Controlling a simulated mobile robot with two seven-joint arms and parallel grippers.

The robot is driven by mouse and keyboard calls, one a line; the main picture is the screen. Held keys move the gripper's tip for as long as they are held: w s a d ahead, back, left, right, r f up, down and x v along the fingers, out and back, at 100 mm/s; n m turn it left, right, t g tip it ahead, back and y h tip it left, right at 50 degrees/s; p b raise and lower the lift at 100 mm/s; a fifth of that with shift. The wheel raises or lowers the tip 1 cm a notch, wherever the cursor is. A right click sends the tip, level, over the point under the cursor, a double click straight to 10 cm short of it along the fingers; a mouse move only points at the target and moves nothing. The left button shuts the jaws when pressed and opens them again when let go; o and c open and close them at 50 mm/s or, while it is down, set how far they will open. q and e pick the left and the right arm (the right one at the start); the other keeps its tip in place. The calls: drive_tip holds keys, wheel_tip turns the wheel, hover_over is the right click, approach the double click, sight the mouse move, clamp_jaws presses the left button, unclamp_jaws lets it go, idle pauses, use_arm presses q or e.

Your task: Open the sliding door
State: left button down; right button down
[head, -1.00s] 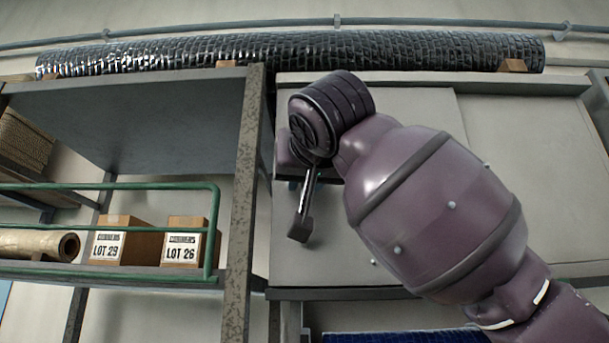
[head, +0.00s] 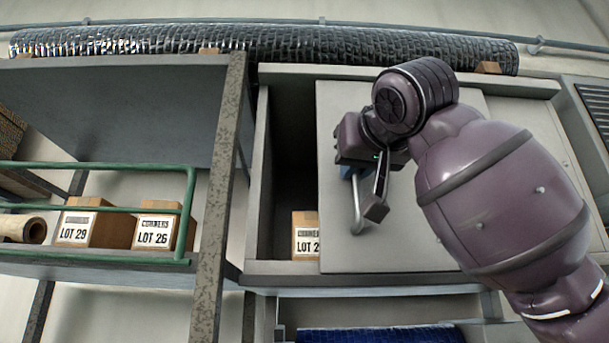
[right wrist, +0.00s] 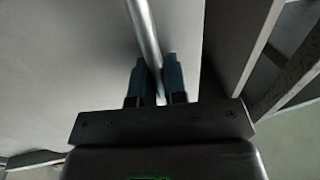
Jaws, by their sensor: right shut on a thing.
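The sliding door (head: 334,215) is a pale grey panel on the cabinet, standing partly open with a dark gap (head: 295,150) at its left. Its metal bar handle (head: 357,205) is upright near the door's left edge. My right gripper (head: 350,172) is at the handle, partly hidden by my wrist. In the right wrist view the blue fingers (right wrist: 158,80) are shut on the handle (right wrist: 145,30). My left gripper is not in view.
A box with a label (head: 305,237) shows inside the cabinet opening. A shelf at left holds labelled boxes (head: 160,225) behind a green rail (head: 188,215). A speckled post (head: 222,170) stands between shelf and cabinet. A black mesh roll (head: 260,42) lies on top.

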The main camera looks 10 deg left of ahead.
drive_tip(key=w+d, duration=0.2)
drive_tip(key=d, duration=0.6)
drive_tip(key=w+d, duration=0.3)
drive_tip(key=d, duration=0.6)
drive_tip(key=shift+p, duration=0.35)
drive_tip(key=c, duration=1.2)
unclamp_jaws()
drive_tip(key=shift+s, duration=0.1)
drive_tip(key=shift+c, duration=0.2)
drive_tip(key=shift+o, duration=0.3)
